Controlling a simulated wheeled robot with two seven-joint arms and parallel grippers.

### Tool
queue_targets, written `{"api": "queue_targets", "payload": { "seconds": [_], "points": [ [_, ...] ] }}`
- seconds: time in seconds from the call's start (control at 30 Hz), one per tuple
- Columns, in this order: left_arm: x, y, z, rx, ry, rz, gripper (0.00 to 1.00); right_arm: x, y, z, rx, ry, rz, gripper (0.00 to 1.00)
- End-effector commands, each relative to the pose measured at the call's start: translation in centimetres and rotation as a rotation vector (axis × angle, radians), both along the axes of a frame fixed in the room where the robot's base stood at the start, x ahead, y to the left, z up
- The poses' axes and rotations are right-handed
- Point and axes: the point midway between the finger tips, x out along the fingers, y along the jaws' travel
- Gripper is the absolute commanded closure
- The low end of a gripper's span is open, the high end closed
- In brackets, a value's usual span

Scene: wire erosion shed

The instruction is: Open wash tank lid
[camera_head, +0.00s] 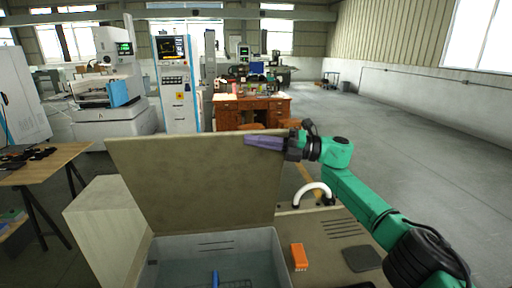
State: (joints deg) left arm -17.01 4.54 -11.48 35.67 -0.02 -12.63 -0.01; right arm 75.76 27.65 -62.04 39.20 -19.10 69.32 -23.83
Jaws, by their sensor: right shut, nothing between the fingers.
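The wash tank lid (185,180) is a beige panel raised nearly upright behind the wash tank (165,250). The tank is open and its grey inside shows, with a blue item (214,279) and a wire basket (237,284) at the bottom edge of the view. My right gripper (250,141) is shut and empty. Its purple fingers lie at the lid's upper right edge and overlap it in the picture; I cannot tell if they touch it. My left gripper is not in view.
A wooden table (48,163) stands at left. Machines and a wooden desk (252,109) are behind. The floor at right is clear.

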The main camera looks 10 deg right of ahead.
Motion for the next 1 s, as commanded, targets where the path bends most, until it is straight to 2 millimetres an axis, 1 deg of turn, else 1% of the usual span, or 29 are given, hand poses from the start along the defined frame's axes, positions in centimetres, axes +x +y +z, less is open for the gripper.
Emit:
{"api": "queue_targets", "payload": {
  "seconds": [0.43,0.57,0.67,0.8,0.9,1.0],
  "points": [
    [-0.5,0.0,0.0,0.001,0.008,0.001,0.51,0.0,0.0,0.1,0.0,-0.001,0.0,1.0],
    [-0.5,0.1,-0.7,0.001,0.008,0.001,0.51,-0.1,-0.9,-0.3,0.0,-0.001,-0.002,1.0],
    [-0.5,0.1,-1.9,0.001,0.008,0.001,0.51,-0.6,-2.9,-0.8,-0.002,-0.002,-0.005,1.0],
    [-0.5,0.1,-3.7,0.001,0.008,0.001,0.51,-1.5,-7.0,-1.3,-0.001,-0.003,-0.007,1.0],
    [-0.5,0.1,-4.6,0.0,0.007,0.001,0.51,-2.2,-9.9,-1.4,0.0,-0.002,-0.006,1.0],
    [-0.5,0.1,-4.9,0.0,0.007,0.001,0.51,-2.8,-12.1,-1.4,0.0,-0.002,-0.004,1.0]
  ]
}}
